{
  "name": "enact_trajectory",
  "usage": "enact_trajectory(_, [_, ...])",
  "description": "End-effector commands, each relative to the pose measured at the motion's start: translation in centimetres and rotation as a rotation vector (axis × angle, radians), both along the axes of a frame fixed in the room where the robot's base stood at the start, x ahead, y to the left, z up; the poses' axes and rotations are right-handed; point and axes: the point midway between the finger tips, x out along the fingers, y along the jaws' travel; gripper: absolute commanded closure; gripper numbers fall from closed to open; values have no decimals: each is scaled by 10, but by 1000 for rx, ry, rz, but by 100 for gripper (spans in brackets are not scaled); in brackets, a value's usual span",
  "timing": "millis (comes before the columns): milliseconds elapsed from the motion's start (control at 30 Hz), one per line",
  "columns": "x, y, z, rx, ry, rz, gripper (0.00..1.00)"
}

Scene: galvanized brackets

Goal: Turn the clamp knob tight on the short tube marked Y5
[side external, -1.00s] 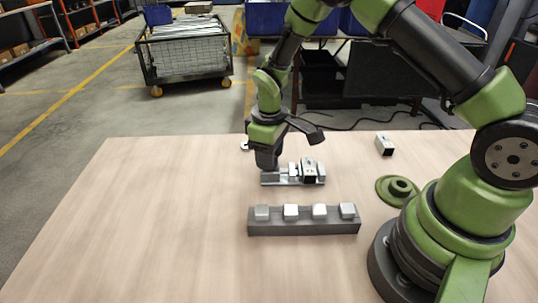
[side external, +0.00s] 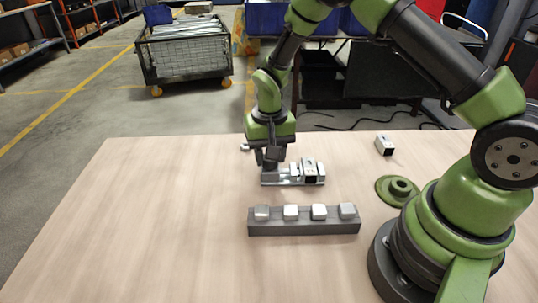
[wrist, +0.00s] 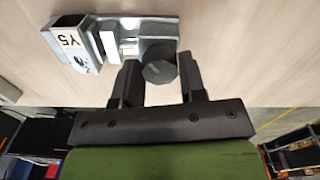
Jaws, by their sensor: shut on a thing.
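The short tube marked Y5 (wrist: 65,38) lies at the left end of a metal clamp fixture (wrist: 150,27) in the wrist view, beside a pale jaw block. In the side view the tube (side external: 310,170) sits on the right part of the fixture (side external: 290,183). The dark faceted clamp knob (wrist: 159,71) is at the fixture's near side in the wrist view. My gripper (wrist: 160,76) has one finger on each side of the knob and is shut on it. In the side view my gripper (side external: 271,160) is low over the fixture's left end and hides the knob.
A dark rack (side external: 300,228) with several pale blocks stands in front of the fixture. Another short tube (side external: 384,145) and a green round flange (side external: 397,190) lie to the right. The table's left side is clear.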

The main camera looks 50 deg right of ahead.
Motion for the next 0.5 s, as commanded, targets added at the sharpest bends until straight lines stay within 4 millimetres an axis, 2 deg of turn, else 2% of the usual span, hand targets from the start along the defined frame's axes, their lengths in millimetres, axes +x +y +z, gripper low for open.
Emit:
enact_trajectory(300, [0, 0, 0, 0, 0, -533, 86])
enact_trajectory(500, [0, 0, 0, 0, 0, -644, 86])
